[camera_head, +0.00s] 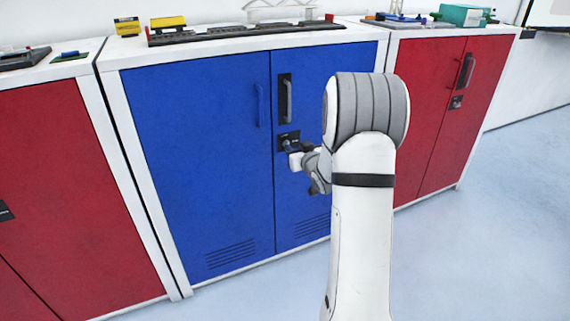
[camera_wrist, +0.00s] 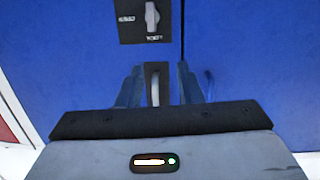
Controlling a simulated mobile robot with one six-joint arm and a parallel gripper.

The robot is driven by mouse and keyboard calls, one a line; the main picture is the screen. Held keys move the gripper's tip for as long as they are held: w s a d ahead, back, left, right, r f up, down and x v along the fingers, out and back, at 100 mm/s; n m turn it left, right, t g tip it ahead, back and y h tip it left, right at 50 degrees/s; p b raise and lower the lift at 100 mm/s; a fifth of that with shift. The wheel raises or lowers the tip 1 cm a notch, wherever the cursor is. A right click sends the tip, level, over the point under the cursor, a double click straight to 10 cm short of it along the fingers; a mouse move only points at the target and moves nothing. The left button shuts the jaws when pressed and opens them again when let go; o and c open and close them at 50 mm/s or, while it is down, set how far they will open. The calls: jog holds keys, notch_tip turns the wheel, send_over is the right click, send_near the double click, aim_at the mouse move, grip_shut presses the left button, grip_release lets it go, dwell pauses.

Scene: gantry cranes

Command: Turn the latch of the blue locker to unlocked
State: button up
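The blue locker (camera_head: 200,150) has two doors. A black latch plate (camera_head: 283,137) sits on its right door, below the black handle (camera_head: 285,98). The wrist view looks upside down: there the latch plate (camera_wrist: 130,33) is at the top, and its grey knob (camera_wrist: 151,16) stands lengthwise up and down, between a label at its left and one below it. The labels are too blurred to read surely. My gripper (camera_wrist: 157,75) is open, with the handle (camera_wrist: 155,90) showing between its fingers. In the head view my gripper (camera_head: 290,147) is close to the latch plate and partly covers it.
Red lockers stand at the left (camera_head: 70,190) and right (camera_head: 430,110). A blue handle (camera_head: 261,105) is on the blue locker's left door. Model pieces, including a yellow block (camera_head: 168,22), lie on top. The floor (camera_head: 500,220) at the right is clear.

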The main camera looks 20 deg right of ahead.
notch_tip(320, 180, down, 5)
jog(key=w+d+t+y+b, duration=0.1)
jog(key=d+t+b, duration=0.1)
jog(key=w+b, duration=0.1)
jog(key=w, duration=0.6)
jog(key=shift+w+a, duration=0.2)
jog(key=shift+w, duration=0.1)
jog(key=shift+r, duration=0.1)
grip_shut()
jog(key=shift+a, duration=0.1)
